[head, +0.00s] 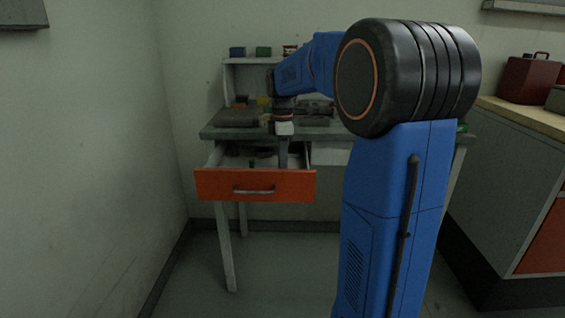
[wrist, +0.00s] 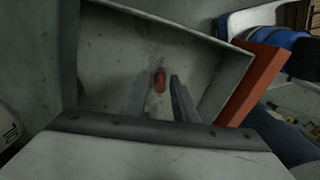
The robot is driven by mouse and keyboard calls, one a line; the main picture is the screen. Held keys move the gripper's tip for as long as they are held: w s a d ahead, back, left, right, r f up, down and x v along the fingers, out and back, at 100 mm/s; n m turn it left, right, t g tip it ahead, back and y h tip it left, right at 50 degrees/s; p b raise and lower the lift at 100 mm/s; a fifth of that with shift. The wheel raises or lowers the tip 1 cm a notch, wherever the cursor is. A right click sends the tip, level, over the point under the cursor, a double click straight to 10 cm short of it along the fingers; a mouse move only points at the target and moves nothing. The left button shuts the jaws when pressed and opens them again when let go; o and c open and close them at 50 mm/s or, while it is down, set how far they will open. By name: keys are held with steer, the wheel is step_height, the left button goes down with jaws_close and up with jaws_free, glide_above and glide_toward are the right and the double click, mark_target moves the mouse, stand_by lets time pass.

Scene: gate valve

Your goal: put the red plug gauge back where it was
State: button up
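The red plug gauge (wrist: 159,80) shows in the wrist view as a small red cylinder over the drawer's pale floor, between my fingertips. A narrow gap shows beside it on the right, so my gripper (wrist: 161,82) looks open around it rather than shut on it. I cannot tell whether the gauge touches the left finger. In the head view my gripper (head: 283,160) points down into the open drawer (head: 255,186) with the orange front. The gauge cannot be made out there.
The desk top (head: 240,133) above the drawer carries dark flat items and small blocks. A shelf with small boxes (head: 263,51) stands at its back. The drawer walls (wrist: 232,85) rise close around my fingers. A bench with a dark red can (head: 528,80) stands at right.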

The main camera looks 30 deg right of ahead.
steer(key=shift+r, duration=0.1)
step_height(320, 180, up, 12)
steer(key=s+a+f+m+t, duration=0.1)
steer(key=s+a+f+m, duration=0.2)
steer(key=s+a, duration=0.35)
steer(key=s+a+f+m+t, duration=0.1)
steer(key=s+a+f+m, duration=0.25)
steer(key=s, duration=0.55)
steer(key=s+a+f+m+t, duration=0.1)
steer(key=s+a+f+m, duration=0.2)
steer(key=s+f, duration=0.3)
steer(key=s+a+f+m+t, duration=0.1)
steer(key=s+a+f+m, duration=0.1)
steer(key=s+f, duration=0.5)
steer(key=shift+s+a+m+t, duration=0.4)
steer(key=shift+s+m, duration=0.35)
steer(key=shift+s, duration=0.1)
steer(key=shift+d, duration=0.1)
